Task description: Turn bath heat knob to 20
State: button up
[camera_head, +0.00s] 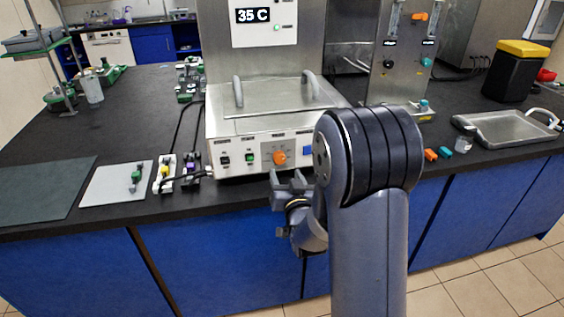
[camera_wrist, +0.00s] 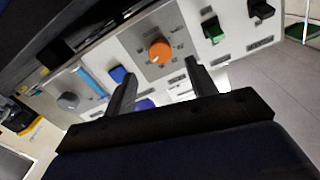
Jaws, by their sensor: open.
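The bath heat knob, an orange round knob (camera_head: 279,157), sits on the white front panel of the water bath (camera_head: 240,136). In the wrist view the orange knob (camera_wrist: 160,52) shows on a grey plate with dial marks, beyond and between my fingertips. My gripper (camera_head: 290,180) is open, just below and in front of the knob; its fingers also show in the wrist view (camera_wrist: 160,80). The fingers look apart from the knob. The knob's exact setting is too small to read. A display (camera_head: 253,15) above the bath reads 35 C.
A green switch (camera_head: 250,157), a black switch (camera_head: 224,160) and a blue switch (camera_head: 308,150) are on the same panel. The bath's lid has two handles (camera_head: 238,92). Small clamps (camera_head: 165,172) stand at left on the black bench (camera_head: 130,130). A metal tray (camera_head: 490,128) lies at right.

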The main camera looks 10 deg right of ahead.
aim_at(280, 160)
jog(key=shift+w+p, duration=0.55)
jog(key=shift+w, duration=2.65)
jog(key=shift+c, duration=0.3)
jog(key=c, duration=0.9)
